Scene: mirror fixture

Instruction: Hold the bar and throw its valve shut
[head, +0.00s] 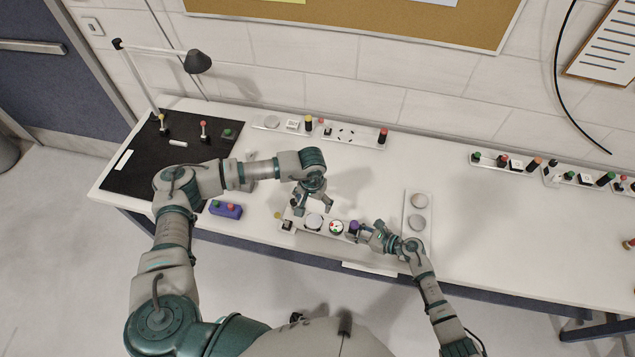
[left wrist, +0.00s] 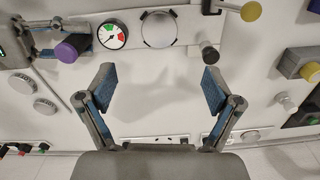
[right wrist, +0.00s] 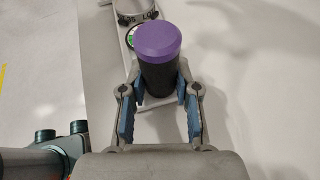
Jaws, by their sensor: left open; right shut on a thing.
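The white bar (head: 325,237) lies near the table's front edge. It carries a silver disc (head: 313,221), a round gauge (head: 336,227) with red and green sectors, and a black post with a purple cap (right wrist: 158,42). At its other end are a dark knob (left wrist: 209,52) and a lever with a yellow end (left wrist: 250,11); I cannot tell for sure which part is the valve. My right gripper (right wrist: 158,95) is shut around the purple-capped post. My left gripper (head: 313,208) is open and empty behind the bar's left half, apart from the disc and lever.
A purple box (head: 225,210) with red and green buttons sits left of the bar. A plate with two silver discs (head: 417,212) lies just right of my right gripper. A control strip (head: 365,140) lies behind. A black mat (head: 140,182) and lamp (head: 198,62) are far left. The right table is mostly clear.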

